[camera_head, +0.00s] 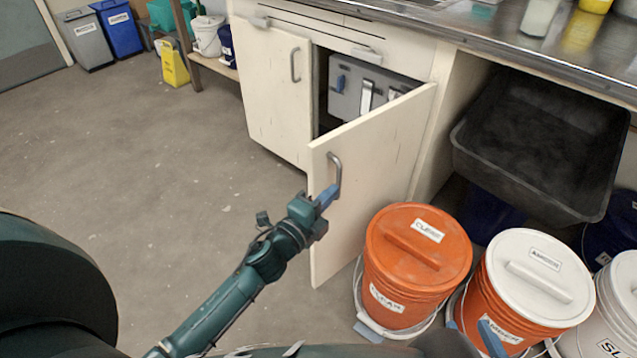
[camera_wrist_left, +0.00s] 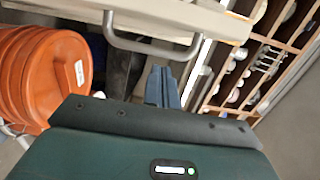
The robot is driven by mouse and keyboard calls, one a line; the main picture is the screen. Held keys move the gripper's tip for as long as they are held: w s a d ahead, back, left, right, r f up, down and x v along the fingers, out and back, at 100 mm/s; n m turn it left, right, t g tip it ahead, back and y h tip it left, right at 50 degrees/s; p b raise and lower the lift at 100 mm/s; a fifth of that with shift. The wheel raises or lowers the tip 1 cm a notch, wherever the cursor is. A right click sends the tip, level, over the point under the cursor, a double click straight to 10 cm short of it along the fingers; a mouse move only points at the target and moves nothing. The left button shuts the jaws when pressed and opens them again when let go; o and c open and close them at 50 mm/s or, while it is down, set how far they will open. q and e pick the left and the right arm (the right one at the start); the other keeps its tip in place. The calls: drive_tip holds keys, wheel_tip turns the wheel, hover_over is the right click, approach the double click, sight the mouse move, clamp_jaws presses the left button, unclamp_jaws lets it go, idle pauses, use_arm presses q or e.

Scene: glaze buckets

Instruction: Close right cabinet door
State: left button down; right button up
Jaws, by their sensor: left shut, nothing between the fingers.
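The right cabinet door (camera_head: 372,160) is a cream panel standing ajar, swung out toward me. Its grey bar handle (camera_head: 336,175) is on the outer face near the free edge. My left gripper (camera_head: 328,196) is shut and empty, its blue fingertips close to the lower end of the handle. In the left wrist view the shut fingertips (camera_wrist_left: 163,84) point at the door just below the handle bar (camera_wrist_left: 150,44); I cannot tell whether they touch. My right gripper (camera_head: 430,334) is low in front of the buckets, its blue fingers spread apart, partly cut off by the frame.
The left cabinet door (camera_head: 272,90) is closed. A grey box (camera_head: 365,90) sits inside the opening. An orange bucket (camera_head: 415,262) stands close to the door's right, beside a white-lidded bucket (camera_head: 540,277). A black tub (camera_head: 545,150) is under the counter. Floor at left is clear.

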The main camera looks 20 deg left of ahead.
sight(317, 183)
use_arm(q)
drive_tip(key=shift+w+a, duration=1.45)
drive_tip(key=shift+a, duration=0.2)
drive_tip(key=shift+a, duration=0.1)
